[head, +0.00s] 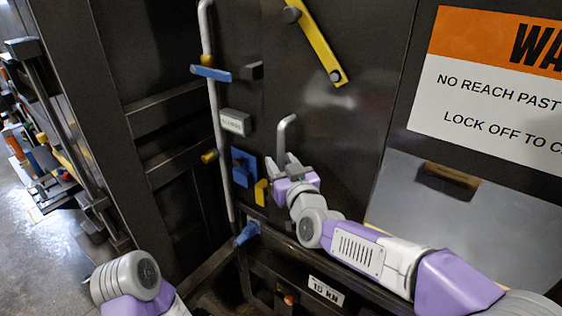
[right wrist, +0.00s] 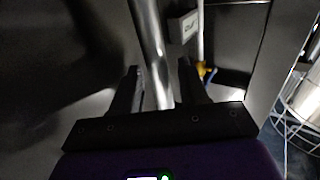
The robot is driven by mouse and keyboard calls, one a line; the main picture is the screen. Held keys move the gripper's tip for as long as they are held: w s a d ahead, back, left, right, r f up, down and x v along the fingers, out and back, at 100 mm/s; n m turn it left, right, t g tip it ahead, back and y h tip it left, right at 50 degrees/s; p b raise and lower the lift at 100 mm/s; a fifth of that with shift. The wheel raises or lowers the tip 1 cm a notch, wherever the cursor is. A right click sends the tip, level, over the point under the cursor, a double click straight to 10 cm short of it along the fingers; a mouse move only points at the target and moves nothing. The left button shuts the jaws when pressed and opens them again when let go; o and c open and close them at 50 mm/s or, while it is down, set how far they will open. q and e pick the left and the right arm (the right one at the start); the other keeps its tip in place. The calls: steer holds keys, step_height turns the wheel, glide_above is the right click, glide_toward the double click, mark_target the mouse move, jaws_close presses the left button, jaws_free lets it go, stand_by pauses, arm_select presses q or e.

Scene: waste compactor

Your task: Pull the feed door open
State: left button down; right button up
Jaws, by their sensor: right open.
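The feed door appears to be the dark panel (head: 340,125) in the middle of the head view, standing upright. A bent grey bar handle (head: 284,130) sticks out from it. My right gripper (head: 280,163) is at the lower part of this handle with its fingers pointing up. In the right wrist view the handle's metal bar (right wrist: 149,40) runs between the two open fingers of the gripper (right wrist: 159,70), with space beside it. The lower end of the bar is hidden in the head view. My left gripper is not in view; only part of the left arm shows.
A yellow bar (head: 318,45) crosses the door's top. To its left are a vertical grey rod (head: 216,120), a blue lever (head: 211,73), a blue block (head: 243,166) and a yellow piece (head: 261,192). A warning sign (head: 490,85) is at right.

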steer(key=shift+w+a, duration=0.1)
steer(key=shift+w, duration=0.15)
jaws_close()
stand_by(0.3)
